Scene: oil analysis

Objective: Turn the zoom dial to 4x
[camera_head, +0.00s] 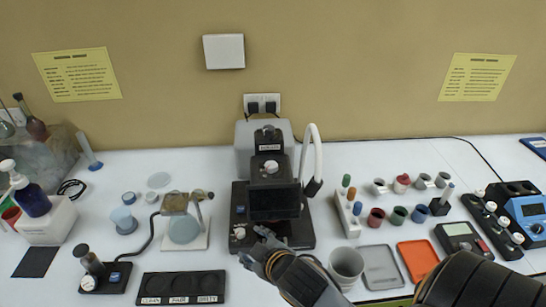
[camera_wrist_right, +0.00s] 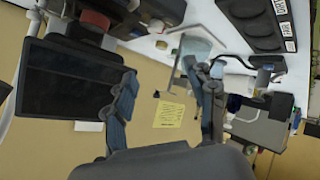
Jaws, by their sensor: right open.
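The dark microscope (camera_head: 268,205) stands at the middle of the table against the wall, with a black screen (camera_head: 274,202) on its front. A small pale round dial (camera_head: 271,167) sits on its head above the screen; its marks are too small to read. Another pale knob (camera_head: 239,233) is on the left of its base. My right gripper (camera_head: 254,245) is open and empty, in front of the base and below the screen. In the right wrist view its fingers (camera_wrist_right: 163,92) are spread, with the screen (camera_wrist_right: 65,85) beside the left finger. My left gripper is out of view.
A white curved tube (camera_head: 312,150) arches right of the microscope. A grey cup (camera_head: 346,264) stands close to my right arm. A black labelled tray (camera_head: 180,288) lies front left, and a small stand (camera_head: 184,232) is behind it. Vials and a rack (camera_head: 346,218) are at right.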

